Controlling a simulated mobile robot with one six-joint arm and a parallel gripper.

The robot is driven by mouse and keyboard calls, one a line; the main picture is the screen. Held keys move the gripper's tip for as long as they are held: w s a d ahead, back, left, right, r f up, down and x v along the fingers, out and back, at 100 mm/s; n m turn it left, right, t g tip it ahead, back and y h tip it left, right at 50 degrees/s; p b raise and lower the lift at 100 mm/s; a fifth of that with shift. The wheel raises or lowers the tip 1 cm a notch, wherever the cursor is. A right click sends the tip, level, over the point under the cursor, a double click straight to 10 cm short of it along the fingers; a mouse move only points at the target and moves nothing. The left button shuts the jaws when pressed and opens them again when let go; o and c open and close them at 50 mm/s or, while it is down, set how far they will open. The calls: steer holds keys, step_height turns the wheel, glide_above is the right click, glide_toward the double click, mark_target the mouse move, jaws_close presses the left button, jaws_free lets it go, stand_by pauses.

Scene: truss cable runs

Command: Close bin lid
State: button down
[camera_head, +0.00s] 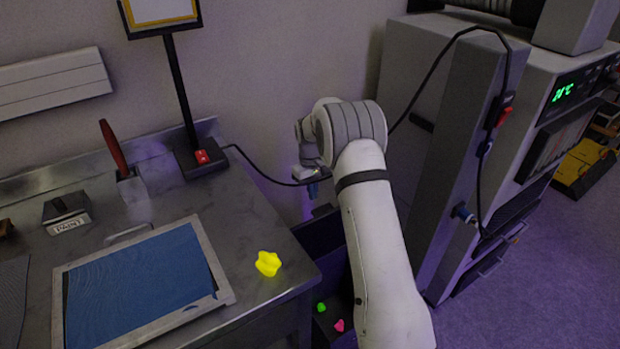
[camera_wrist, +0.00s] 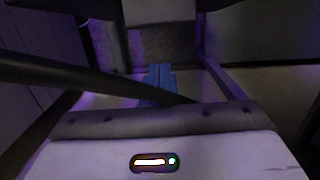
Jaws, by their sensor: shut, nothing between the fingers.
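A dark bin (camera_head: 322,334) stands low in the gap between the workbench and the grey machine, partly hidden by my arm. A green lump (camera_head: 321,307) and a pink lump (camera_head: 339,325) show at it. A dark upright panel (camera_head: 318,238) behind them may be its raised lid; I cannot tell for sure. My gripper (camera_head: 313,190) has blue fingers, is shut and empty, and hangs above this panel, apart from it. The wrist view shows the blue fingers (camera_wrist: 158,82) together, with a dark cable (camera_wrist: 85,80) crossing close by.
A black cable (camera_head: 262,174) runs from the lamp stand past my gripper and up to the machine (camera_head: 455,150). The workbench (camera_head: 262,222) holds a yellow lump (camera_head: 268,263), a blue screen frame (camera_head: 215,265) and a red-handled tool (camera_head: 114,147).

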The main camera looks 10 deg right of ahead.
steer(key=shift+s+d, duration=0.3)
steer(key=shift+s, duration=0.45)
steer(key=shift+s+d, duration=0.25)
steer(key=shift+s, duration=0.45)
steer(key=shift+s+d, duration=0.1)
